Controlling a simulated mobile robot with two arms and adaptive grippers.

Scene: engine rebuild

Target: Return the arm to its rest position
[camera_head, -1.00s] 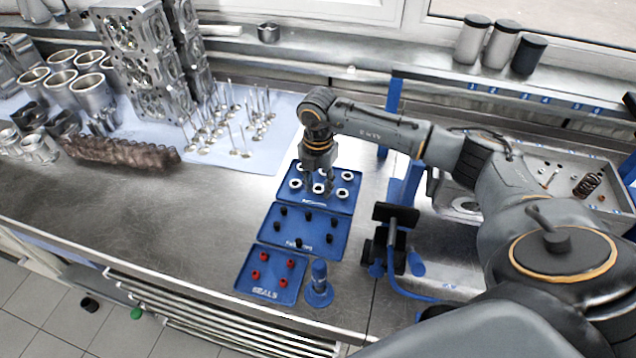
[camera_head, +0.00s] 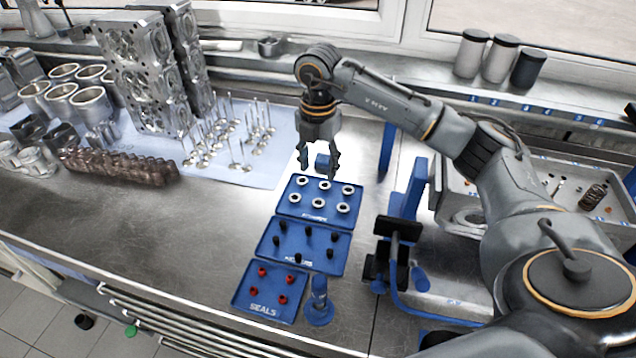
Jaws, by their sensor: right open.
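My right arm (camera_head: 385,98) reaches in from the right over the metal bench. My right gripper (camera_head: 318,168) hangs pointing down, open and empty, just above and behind the blue retainer tray (camera_head: 312,213). That tray holds several pale rings in two rows. My left gripper is not in view.
In front lie a blue tray with black pieces (camera_head: 270,251) and a blue seals tray (camera_head: 264,309) with red pieces. A blue upright tool (camera_head: 319,303) stands beside them. Valves (camera_head: 232,140) stand at left. A blue-and-black fixture (camera_head: 397,252) is right of the trays.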

